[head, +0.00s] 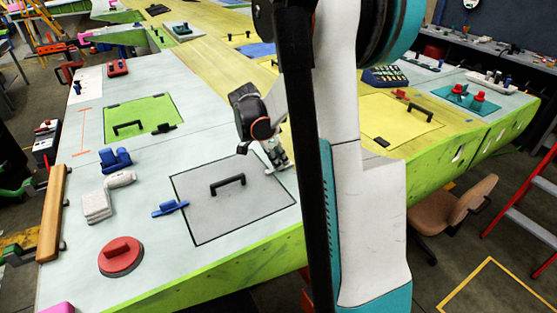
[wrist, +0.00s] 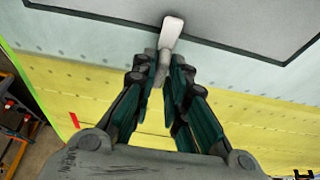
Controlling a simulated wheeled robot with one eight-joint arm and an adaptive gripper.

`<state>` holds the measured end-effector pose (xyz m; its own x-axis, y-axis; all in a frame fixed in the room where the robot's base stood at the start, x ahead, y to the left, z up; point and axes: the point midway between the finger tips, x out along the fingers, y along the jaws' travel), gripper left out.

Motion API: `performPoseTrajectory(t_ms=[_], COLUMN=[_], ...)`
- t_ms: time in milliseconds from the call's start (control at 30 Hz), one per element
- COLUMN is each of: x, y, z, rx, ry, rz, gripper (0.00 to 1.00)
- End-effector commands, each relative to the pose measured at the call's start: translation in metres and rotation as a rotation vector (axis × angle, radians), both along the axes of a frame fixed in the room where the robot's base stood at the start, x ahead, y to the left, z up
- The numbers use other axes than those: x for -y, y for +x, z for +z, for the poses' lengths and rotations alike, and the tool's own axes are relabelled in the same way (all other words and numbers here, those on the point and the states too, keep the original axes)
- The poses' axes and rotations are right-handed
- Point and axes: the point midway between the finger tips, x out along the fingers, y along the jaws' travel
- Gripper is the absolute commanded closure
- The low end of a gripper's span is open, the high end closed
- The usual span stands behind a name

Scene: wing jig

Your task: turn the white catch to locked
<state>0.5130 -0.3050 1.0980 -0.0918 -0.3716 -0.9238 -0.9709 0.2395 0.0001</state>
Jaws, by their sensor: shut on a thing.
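The white catch (wrist: 171,33) is a narrow pale lever at the top middle of the wrist view. Its broad end overlaps the dark border of the grey panel (wrist: 240,15), and its narrow end runs down between my fingertips. My gripper (wrist: 163,72) is shut on this narrow end. In the head view my gripper (head: 276,155) points down at the right edge of the grey panel (head: 215,215), which has a black handle (head: 228,185). The catch cannot be made out there beside the fingers.
A blue catch (head: 170,208) sits at the grey panel's left edge. A red round knob (head: 121,256), a white block (head: 97,208) and blue clamp (head: 116,160) stand further left. A green panel (head: 140,118) and yellow panel (head: 400,120) lie beyond. My arm hides part of the table.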

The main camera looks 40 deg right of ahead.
Motion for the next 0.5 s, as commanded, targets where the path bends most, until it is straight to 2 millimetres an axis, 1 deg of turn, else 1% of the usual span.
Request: performPoseTrajectory(t_ms=[433, 467, 500], x=[-0.0002, -0.0002, -0.0002], y=[0.0008, 0.0008, 0.0008], z=[0.0002, 0.0002, 0.0002], rx=[0.001, 0.001, 0.001], ry=[0.001, 0.001, 0.001], rz=[-0.009, -0.009, -0.009], gripper=[1.0, 0.84, 0.75])
